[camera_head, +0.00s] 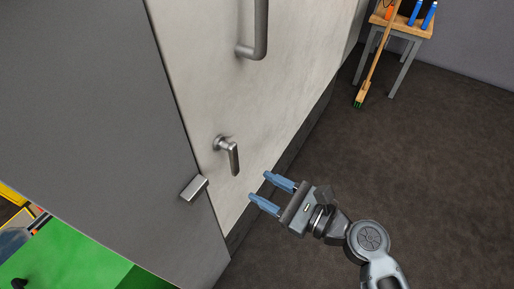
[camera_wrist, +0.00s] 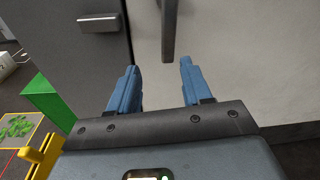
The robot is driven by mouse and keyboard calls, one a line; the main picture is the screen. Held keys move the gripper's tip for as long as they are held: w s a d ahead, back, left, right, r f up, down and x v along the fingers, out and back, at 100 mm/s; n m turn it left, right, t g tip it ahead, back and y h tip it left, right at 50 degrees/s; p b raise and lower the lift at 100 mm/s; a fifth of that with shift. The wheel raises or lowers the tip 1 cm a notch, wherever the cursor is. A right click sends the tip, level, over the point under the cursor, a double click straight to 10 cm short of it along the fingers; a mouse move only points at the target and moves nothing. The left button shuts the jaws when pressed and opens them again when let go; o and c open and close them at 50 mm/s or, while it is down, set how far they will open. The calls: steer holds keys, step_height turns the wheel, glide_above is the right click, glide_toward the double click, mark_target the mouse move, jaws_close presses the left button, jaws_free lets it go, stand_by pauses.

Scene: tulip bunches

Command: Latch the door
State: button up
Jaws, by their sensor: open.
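The door (camera_head: 265,100) is a pale panel with a grey bar handle (camera_head: 261,30) on its upper part. A metal lever latch (camera_head: 233,156) sits lower on the door, its lever pointing down. A metal catch block (camera_head: 194,188) sits on the dark grey panel left of the door edge. My gripper (camera_head: 258,190) is open and empty, its blue fingers pointing at the door, right of and a little below the lever. In the wrist view the lever (camera_wrist: 169,30) hangs ahead of the gap between the fingers, apart from them. The catch block (camera_wrist: 99,23) shows at upper left.
A green surface (camera_head: 75,255) and a yellow-edged item lie at lower left. A small table (camera_head: 403,25) with blue-handled tools and a broom (camera_head: 370,75) stand at upper right. The dark floor (camera_head: 440,150) to the right is clear.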

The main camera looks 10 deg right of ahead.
mark_target(236, 159)
steer(key=shift+m+y, duration=0.7)
steer(key=shift+y, duration=0.2)
steer(key=w+a, duration=0.2)
steer(key=w+a+r, duration=0.1)
steer(key=w+a, duration=0.1)
steer(key=w, duration=0.1)
steer(key=w+a+r, duration=0.1)
steer(key=w+a, duration=0.1)
steer(key=shift+w+a+r, duration=0.15)
steer(key=shift+w+a, duration=0.15)
steer(key=shift+w, duration=0.1)
jaws_close()
